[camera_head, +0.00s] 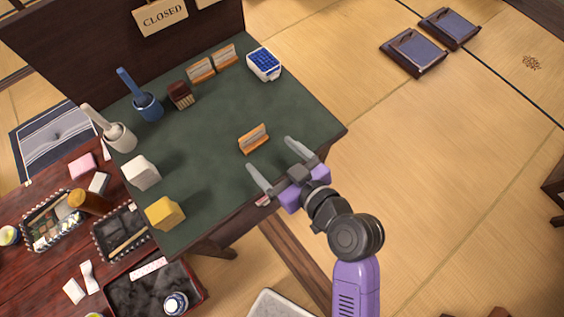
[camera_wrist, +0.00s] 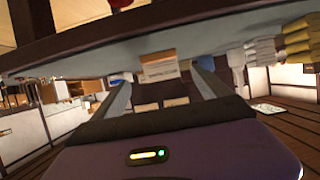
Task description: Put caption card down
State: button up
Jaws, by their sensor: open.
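A caption card (camera_head: 254,139), pale with an orange-brown wooden base, stands on the dark green table (camera_head: 215,130) near its right part. Two similar cards, the left one (camera_head: 201,70) and the right one (camera_head: 225,56), stand at the back of the table. My gripper (camera_head: 269,155) is open and empty, its fingers apart and pointing toward the nearer card, just in front of it. In the wrist view the nearer card (camera_wrist: 160,67) shows between and beyond the fingers (camera_wrist: 160,76), with no visible contact.
A blue-filled white box (camera_head: 264,64), a brown holder (camera_head: 180,95), a blue mortar (camera_head: 148,106) and a white mortar (camera_head: 120,136) stand on the table. A white block (camera_head: 141,172) and yellow block (camera_head: 165,213) are at its left. The table's middle is clear.

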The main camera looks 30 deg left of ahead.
jog(key=shift+v, duration=1.65)
jog(key=shift+d, duration=0.1)
jog(key=s+d+f+m+t+h, duration=0.2)
jog(key=s+d+m+t+h, duration=0.15)
jog(key=d, duration=0.65)
jog(key=s+d+f+m+t+h, duration=0.25)
jog(key=d+m, duration=0.25)
jog(key=d, duration=0.5)
jog(key=s+d+r+m+t+h, duration=0.3)
jog(key=s+d+r+m+h, duration=0.2)
jog(key=s+d+r, duration=0.7)
jog(key=shift+s+d+t+h, duration=0.2)
jog(key=shift+s+t+h, duration=0.1)
jog(key=shift+h, duration=0.5)
jog(key=shift+a+f, duration=0.1)
